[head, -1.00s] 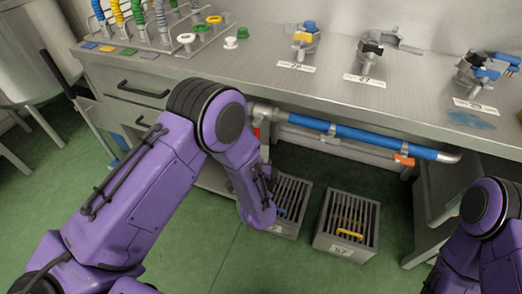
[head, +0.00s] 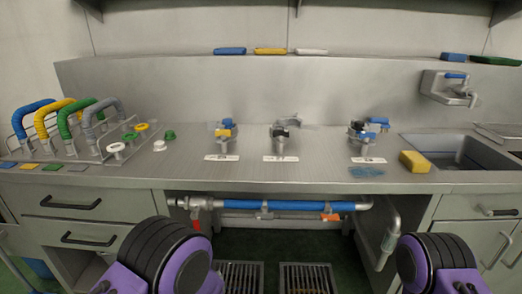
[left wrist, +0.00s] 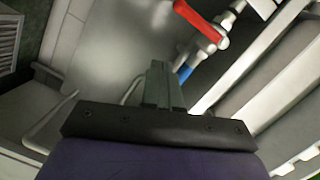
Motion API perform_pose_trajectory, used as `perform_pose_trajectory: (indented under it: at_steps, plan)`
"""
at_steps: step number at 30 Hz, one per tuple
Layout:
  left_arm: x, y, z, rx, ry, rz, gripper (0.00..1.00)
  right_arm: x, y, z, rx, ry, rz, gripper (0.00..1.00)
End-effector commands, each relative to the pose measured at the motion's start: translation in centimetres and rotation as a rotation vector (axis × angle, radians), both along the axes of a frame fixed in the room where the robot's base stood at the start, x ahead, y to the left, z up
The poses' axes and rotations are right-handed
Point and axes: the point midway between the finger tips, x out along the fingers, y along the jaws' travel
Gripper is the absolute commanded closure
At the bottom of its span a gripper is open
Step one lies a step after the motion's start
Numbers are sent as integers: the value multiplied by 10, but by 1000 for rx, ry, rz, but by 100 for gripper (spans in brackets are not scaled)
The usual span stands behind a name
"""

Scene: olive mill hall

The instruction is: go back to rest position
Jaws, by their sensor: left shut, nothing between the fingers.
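My left gripper (left wrist: 160,88) is shut and empty, its fingers pressed together in the left wrist view. Beyond its tips are a red valve handle (left wrist: 202,22) and a short length of blue pipe (left wrist: 184,74); I cannot tell how far off they are. In the head view only purple and black links of my two arms show, low at the left and right in front of the counter's lower part. Both grippers' fingers are out of sight there, and my right gripper is in no view.
A steel counter (head: 325,177) runs across, bearing a rack of coloured hoses, several metal fittings, a yellow sponge (head: 415,161) and a sink (head: 462,152). Under it runs a blue pipe (head: 290,205) with an orange handle (head: 330,217).

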Motion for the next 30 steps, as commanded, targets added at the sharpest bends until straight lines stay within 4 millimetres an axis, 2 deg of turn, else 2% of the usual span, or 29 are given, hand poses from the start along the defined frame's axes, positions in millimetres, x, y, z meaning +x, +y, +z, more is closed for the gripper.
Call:
perform_pose_trajectory:
  at_steps: [5, 8, 11, 12, 15, 18, 21, 30]
  plan:
    - [-37, 33, -42, -552, 180, 90, 100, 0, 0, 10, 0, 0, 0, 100]
    - [-80, 67, -66, -858, 304, 282, 100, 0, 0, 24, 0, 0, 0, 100]
    - [-149, 108, -84, -1125, 413, 595, 100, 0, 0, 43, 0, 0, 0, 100]
    - [-179, 122, -87, -1197, 443, 728, 100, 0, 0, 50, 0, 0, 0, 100]
    - [-241, 149, -86, -1256, 494, 964, 100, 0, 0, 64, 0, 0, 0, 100]
    - [-279, 166, -79, -1228, 521, 1071, 100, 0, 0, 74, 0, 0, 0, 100]
    - [-293, 172, -76, -1224, 522, 1119, 100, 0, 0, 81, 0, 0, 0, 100]
    - [-293, 171, -80, -1221, 524, 1115, 100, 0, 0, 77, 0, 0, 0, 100]
